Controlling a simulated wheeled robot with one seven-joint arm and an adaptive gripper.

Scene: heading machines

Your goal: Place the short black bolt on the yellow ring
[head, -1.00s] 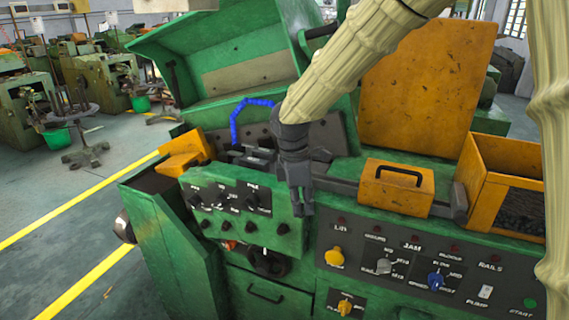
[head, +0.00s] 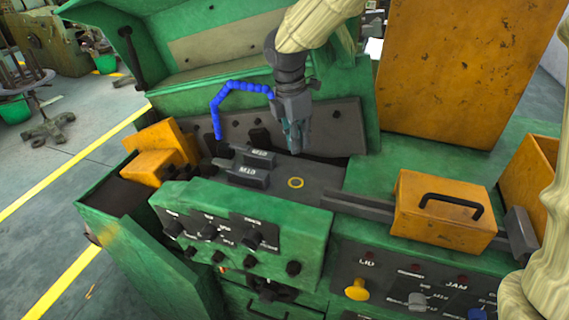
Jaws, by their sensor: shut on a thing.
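The yellow ring (head: 295,183) is a thin flat circle on the dark bed of the green machine, in plain sight in the head view. My gripper (head: 299,145) points down above the bed, behind and above the ring as seen here, and apart from it. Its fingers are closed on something. The held thing is too small and dark to make out, so I cannot confirm it is the short black bolt. No bolt shows clearly elsewhere.
Two dark blocks marked M10 (head: 240,173) stand left of the ring. A blue hose (head: 218,105) arches behind them. A yellow box with a black handle (head: 442,210) sits at right. A control panel (head: 240,232) edges the front. The bed around the ring is clear.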

